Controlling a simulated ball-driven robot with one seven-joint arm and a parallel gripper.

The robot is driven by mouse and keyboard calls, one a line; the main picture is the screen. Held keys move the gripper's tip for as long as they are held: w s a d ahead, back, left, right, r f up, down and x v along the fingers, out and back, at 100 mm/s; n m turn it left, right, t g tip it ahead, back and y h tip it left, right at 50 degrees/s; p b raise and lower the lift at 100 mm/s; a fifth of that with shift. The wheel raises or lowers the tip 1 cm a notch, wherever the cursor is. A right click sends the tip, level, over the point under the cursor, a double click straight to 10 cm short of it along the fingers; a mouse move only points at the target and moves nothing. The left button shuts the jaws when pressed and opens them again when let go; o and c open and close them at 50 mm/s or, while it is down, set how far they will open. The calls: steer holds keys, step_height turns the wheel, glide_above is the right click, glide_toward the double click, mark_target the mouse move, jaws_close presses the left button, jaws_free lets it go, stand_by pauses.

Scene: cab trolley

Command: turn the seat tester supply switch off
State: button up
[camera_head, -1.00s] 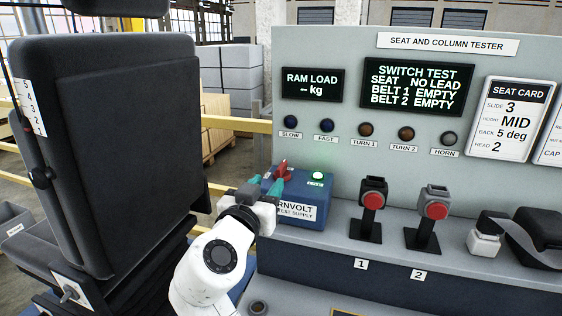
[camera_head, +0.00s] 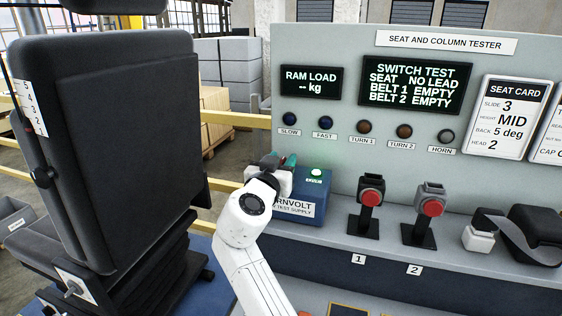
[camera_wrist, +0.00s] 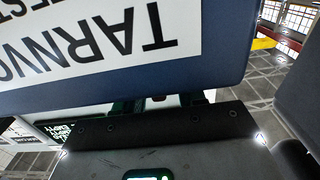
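The seat tester supply is a blue box (camera_head: 312,183) with a white TARNVOLT label and a lit green lamp (camera_head: 316,172) on top. Its label fills the upper part of the wrist view, upside down (camera_wrist: 85,38). My gripper (camera_head: 280,161) is over the left part of the box top, its teal fingers apart. The red switch handle is hidden behind my gripper in the head view. A small reddish bit shows between the dark finger parts in the wrist view, probably the handle. I cannot tell whether the fingers touch it.
The grey tester panel (camera_head: 400,165) rises behind the box. Two red-button buckle stands (camera_head: 371,198) (camera_head: 431,206) are right of it, with a belt unit (camera_head: 530,235) farther right. A black seat (camera_head: 115,130) stands close on the left. The panel shows SEAT NO LEAD.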

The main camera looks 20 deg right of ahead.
steer(key=shift+c, duration=0.2)
jaws_close()
steer(key=shift+y, duration=0.3)
steer(key=shift+r+n+t+y+p, duration=0.1)
steer(key=shift+n+t+y+p, duration=0.55)
steer(key=shift+n+t+y, duration=0.4)
steer(key=n+y+p, duration=0.2)
steer(key=y+p, duration=0.1)
steer(key=n+t+y+p, duration=0.1)
steer(key=shift+r+y, duration=0.25)
steer(key=n+y+p, duration=0.1)
steer(key=y+p, duration=0.1)
steer(key=p, duration=0.3)
steer(key=n+y+p, duration=0.2)
steer(key=y+p, duration=0.1)
steer(key=p, duration=0.1)
steer(key=shift+d+f+p, duration=0.1)
steer(key=shift+d+p, duration=0.1)
steer(key=shift+p, duration=0.15)
steer(key=shift+f+n+y+p, duration=0.1)
steer(key=shift+n+y+p, duration=0.6)
steer(key=shift+y, duration=0.2)
steer(key=shift+a+f+n+g+y+p, duration=0.1)
steer(key=shift+n+g+y+p, duration=0.15)
steer(key=shift+y, duration=0.2)
steer(key=shift+a+f+n+y+p, duration=0.15)
steer(key=shift+n+y, duration=0.15)
steer(key=shift+y, duration=0.15)
